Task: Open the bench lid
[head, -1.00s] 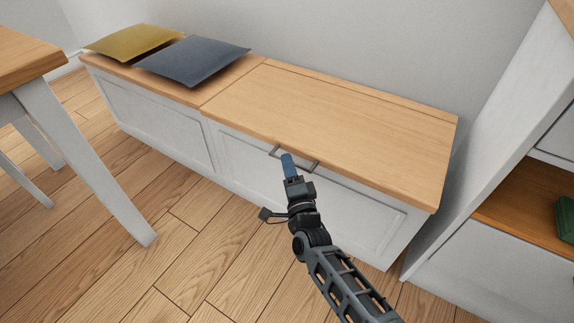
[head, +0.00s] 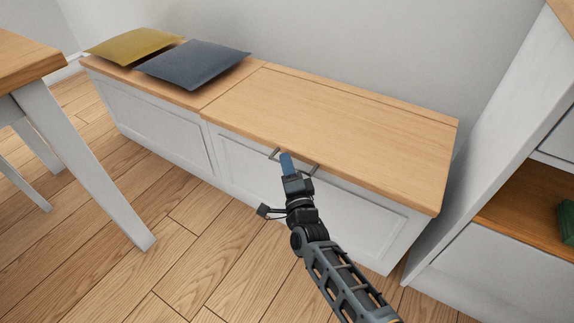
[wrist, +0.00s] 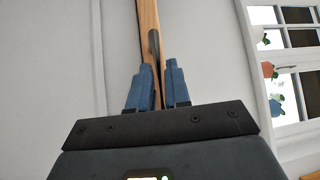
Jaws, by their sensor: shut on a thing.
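The bench lid (head: 345,120) is the light wooden right-hand top of a white bench (head: 350,217), and it lies flat and closed. A thin metal bar handle (head: 313,169) sits at the lid's front edge. My gripper (head: 286,160) is at that handle, its blue fingers hiding the handle's middle. In the wrist view my gripper (wrist: 159,85) has a blue finger on each side of the dark handle (wrist: 154,45), shut on it. The wooden lid edge (wrist: 146,15) runs up from between the fingers there.
A blue-grey cushion (head: 193,63) and a yellow cushion (head: 134,45) lie on the bench's left top. A wooden table (head: 25,60) stands at the left. A white shelf unit (head: 470,150) stands close to the bench's right end. The floor in front is clear.

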